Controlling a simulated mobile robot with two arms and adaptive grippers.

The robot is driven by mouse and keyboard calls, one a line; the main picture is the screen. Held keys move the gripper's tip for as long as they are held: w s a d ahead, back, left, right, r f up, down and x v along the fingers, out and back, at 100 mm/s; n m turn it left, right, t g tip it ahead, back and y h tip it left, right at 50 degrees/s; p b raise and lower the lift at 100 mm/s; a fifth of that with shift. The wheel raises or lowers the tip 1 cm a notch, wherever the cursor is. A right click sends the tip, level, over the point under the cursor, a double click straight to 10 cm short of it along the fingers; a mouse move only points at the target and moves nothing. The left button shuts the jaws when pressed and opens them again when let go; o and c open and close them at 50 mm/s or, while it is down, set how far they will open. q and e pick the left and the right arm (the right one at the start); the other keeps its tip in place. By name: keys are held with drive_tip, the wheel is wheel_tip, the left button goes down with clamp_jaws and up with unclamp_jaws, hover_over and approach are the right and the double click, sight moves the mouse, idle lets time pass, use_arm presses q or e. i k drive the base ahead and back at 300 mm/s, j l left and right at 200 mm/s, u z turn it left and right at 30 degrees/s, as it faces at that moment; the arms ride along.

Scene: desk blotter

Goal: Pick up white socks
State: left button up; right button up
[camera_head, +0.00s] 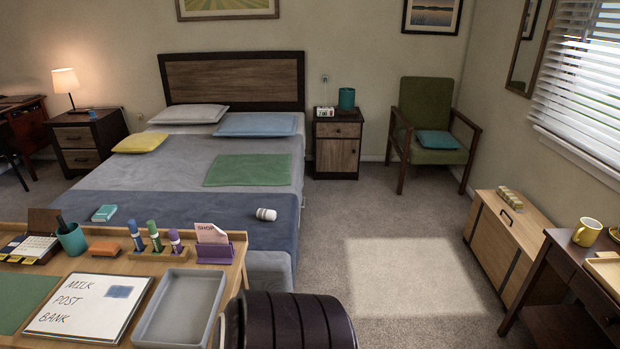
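A small white rolled bundle (266,214), which looks like the white socks, lies on the dark blue throw near the foot of the bed, by its right edge. It is on its side with its whole near face showing. The bed (262,167) has a grey cover and stands beyond the desk. Neither of my grippers shows in the head view, and nothing is seen touching the socks.
A desk in the left foreground holds a grey tray (181,309), a pad with writing (90,307), a row of markers (156,235) and a purple card holder (214,251). Carpet (345,215) is clear right of the bed. A wooden chest (508,239) stands at right.

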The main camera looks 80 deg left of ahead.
sight(267, 214)
drive_tip(key=i+u, duration=0.45)
drive_tip(key=i+l+u, duration=0.25)
drive_tip(key=i+u, duration=0.35)
drive_tip(key=u, duration=0.3)
drive_tip(key=i+u, duration=0.2)
drive_tip(key=u, duration=0.25)
drive_tip(key=i+u, duration=0.15)
drive_tip(key=u, duration=0.3)
drive_tip(key=i+l+u, duration=0.15)
drive_tip(key=u, duration=0.3)
drive_tip(key=i+l+u, duration=0.1)
drive_tip(key=l+u, duration=0.15)
drive_tip(key=u, duration=0.15)
